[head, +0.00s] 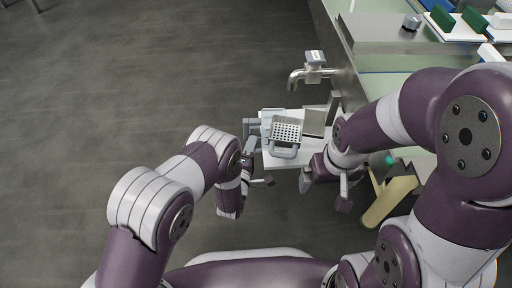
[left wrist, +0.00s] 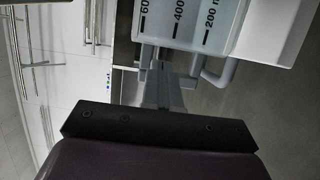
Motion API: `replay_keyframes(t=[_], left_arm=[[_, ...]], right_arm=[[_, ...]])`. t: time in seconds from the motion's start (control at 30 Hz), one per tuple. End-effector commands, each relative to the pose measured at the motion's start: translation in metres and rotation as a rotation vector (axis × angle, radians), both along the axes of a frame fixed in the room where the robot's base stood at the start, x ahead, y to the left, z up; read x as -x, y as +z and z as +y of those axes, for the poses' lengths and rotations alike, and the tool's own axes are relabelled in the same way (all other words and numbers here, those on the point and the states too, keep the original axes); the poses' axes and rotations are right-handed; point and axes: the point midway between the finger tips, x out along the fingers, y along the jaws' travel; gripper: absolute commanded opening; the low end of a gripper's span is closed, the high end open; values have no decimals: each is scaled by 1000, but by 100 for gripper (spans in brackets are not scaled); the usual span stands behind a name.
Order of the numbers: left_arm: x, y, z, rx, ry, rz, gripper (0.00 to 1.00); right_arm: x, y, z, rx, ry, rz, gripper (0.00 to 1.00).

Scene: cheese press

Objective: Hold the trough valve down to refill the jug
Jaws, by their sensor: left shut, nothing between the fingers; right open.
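The metal tap (head: 299,76) juts left from the trough's side, with a small pale valve block (head: 315,57) above it. The jug (left wrist: 203,25) is pale grey-blue with volume marks in the left wrist view, and its handle (left wrist: 218,76) is below. In the head view the jug (head: 268,118) is partly hidden beside a perforated basket. My left gripper (head: 250,138) is shut and empty at the jug's left side; its fingers (left wrist: 160,88) lie beside the handle in the left wrist view.
The perforated grey basket (head: 286,131) is at a white shelf (head: 279,160) below the tap. A metal-topped bench (head: 375,32) with green blocks (head: 442,17) stands at the upper right. The floor (head: 120,80) at left is clear.

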Motion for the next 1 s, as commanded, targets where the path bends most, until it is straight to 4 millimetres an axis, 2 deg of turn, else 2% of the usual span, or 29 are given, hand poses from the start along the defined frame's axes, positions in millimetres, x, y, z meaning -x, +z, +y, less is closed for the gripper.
replay_keyframes(t=[0.03,0.2,0.57,0.8,1.0], left_arm=[[-3,-3,-5,1,0,-3,0],[-7,0,-14,0,0,-2,0],[-8,0,-17,0,1,-2,0],[-26,-1,-55,0,0,-4,0],[-31,0,-67,0,1,0,0]], right_arm=[[0,-7,0,0,0,0,100],[0,-10,0,0,0,0,100],[0,-11,0,0,0,0,100],[0,-21,0,0,0,0,100],[0,-22,0,0,0,0,100]])
